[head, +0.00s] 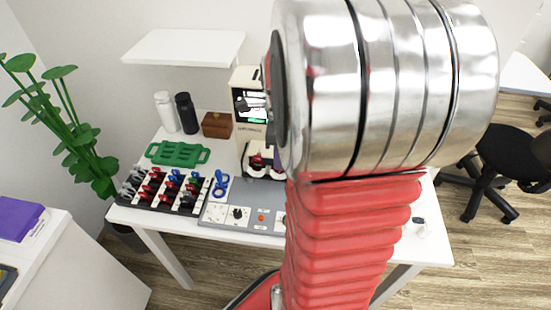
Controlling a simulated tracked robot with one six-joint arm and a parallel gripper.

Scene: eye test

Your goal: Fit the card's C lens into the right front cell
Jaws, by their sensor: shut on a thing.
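A dark rack (161,204) at the table's front left holds rows of small lenses with red, blue and dark parts. Their letters are too small to read. A cream machine (241,78) with a lit screen (252,104) stands at the back middle. Red and dark pieces (257,161) show low in the machine; I cannot tell whether they are lenses. I cannot make out the card or the right front cell. My silver and red arm covers the middle and right of the view. My gripper does not show, nor does anything in it.
A grey panel (262,227) with dials lies along the front edge, with a blue looped object (221,184) behind it. A green handled tray (178,153), white bottle (166,112), black bottle (186,113) and wooden box (216,125) stand farther back. A white shelf (184,47) hangs above.

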